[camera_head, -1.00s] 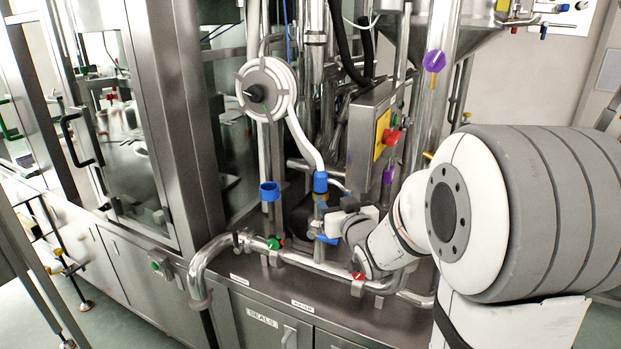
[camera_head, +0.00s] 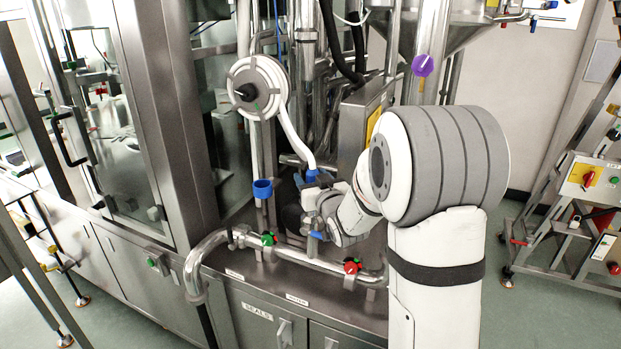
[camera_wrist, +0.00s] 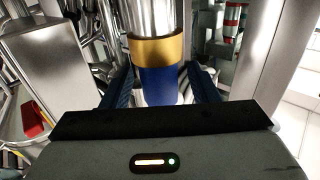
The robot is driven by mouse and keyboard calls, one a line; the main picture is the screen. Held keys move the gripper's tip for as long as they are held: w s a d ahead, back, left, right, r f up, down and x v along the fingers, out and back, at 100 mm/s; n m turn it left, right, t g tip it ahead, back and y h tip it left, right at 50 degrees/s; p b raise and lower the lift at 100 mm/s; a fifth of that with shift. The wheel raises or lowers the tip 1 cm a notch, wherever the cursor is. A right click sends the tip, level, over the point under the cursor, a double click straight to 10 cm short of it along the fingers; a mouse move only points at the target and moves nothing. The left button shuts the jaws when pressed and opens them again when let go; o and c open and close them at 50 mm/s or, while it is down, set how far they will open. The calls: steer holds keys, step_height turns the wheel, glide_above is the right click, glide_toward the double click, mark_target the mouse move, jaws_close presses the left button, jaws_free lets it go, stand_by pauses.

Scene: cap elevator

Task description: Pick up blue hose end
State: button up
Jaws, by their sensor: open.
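The blue hose end (camera_head: 312,175) sits at the bottom of the white hose, just beyond my gripper (camera_head: 311,197) in the head view. In the wrist view, a blue cylinder (camera_wrist: 160,86) meets a gold ring (camera_wrist: 158,51) and a shiny metal pipe; it appears to be the hose end. My gripper (camera_wrist: 160,80) is open, with one dark blue finger on each side of the blue cylinder. I cannot tell whether either finger touches it. My gripper body hides the near end of the cylinder.
A blue open cup-like fitting (camera_head: 262,189) stands left of the hose end. A horizontal pipe with a green valve (camera_head: 268,238) and a red valve (camera_head: 351,266) runs in front. A metal control box (camera_head: 362,125) and steel pipes stand close behind.

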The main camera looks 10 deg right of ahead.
mark_target(313, 169)
steer(key=c, duration=1.1)
step_height(313, 169, up, 10)
steer(key=shift+r+b, duration=0.1)
steer(key=shift+b, duration=0.45)
